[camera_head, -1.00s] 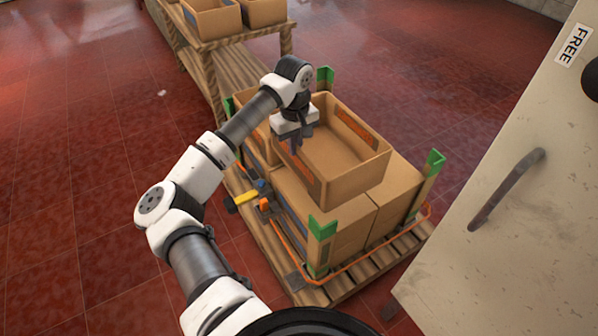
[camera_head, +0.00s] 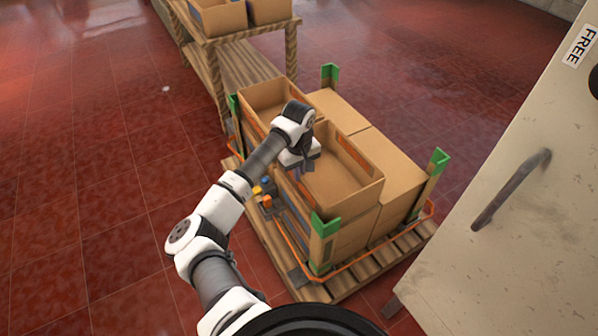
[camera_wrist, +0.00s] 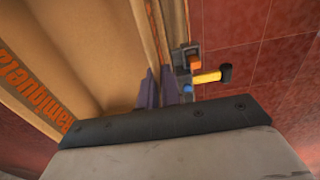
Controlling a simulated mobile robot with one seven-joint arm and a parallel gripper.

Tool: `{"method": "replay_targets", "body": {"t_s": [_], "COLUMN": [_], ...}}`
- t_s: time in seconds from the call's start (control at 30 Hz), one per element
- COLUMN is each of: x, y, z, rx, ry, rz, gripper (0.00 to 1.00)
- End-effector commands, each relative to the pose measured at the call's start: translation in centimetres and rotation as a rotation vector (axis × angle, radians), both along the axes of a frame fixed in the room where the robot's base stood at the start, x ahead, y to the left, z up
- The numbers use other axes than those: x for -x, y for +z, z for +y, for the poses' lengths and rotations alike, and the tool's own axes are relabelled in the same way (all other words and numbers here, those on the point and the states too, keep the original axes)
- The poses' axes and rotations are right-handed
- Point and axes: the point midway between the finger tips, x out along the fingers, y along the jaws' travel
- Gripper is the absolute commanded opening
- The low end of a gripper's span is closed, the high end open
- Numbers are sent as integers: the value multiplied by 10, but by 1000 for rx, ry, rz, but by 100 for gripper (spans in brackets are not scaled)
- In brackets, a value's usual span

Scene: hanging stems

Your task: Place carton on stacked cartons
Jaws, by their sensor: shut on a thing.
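My gripper (camera_head: 305,166) is shut on the near left wall of an open, empty carton (camera_head: 350,188). In the wrist view its purple fingers (camera_wrist: 163,88) pinch the carton wall, and the carton's inside (camera_wrist: 85,50) fills the left. The carton is at the front left on top of the stacked cartons (camera_head: 385,160), roughly level. I cannot tell whether it rests fully on the carton below. Another open carton (camera_head: 268,97) sits behind it on the stack, partly hidden by my arm. The stack stands on a wooden pallet (camera_head: 375,267).
Green-topped corner posts (camera_head: 325,228) and an orange strap (camera_head: 355,258) surround the stack. A wooden bench (camera_head: 250,50) with open cartons (camera_head: 218,16) stands behind. A pale cabinet door with a handle (camera_head: 512,188) is close at the right. Red floor (camera_head: 90,170) is clear at left.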

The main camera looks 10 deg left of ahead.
Motion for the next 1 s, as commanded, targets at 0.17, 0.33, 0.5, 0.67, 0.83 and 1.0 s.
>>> {"method": "replay_targets", "body": {"t_s": [0.17, 0.33, 0.5, 0.67, 0.83, 1.0], "x": [-1, 0, 0, 0, -1, -1], "y": [-1, -2, -2, -1, 13, 48], "z": [0, 0, 0, 0, 1, 1], "rx": [1, 1, 1, 1, -2, -4], "ry": [0, 0, 0, 0, 0, 0], "rz": [-2, 1, 1, 1, -3, -5], "gripper": [0, 21, 27, 27, 27, 27]}}
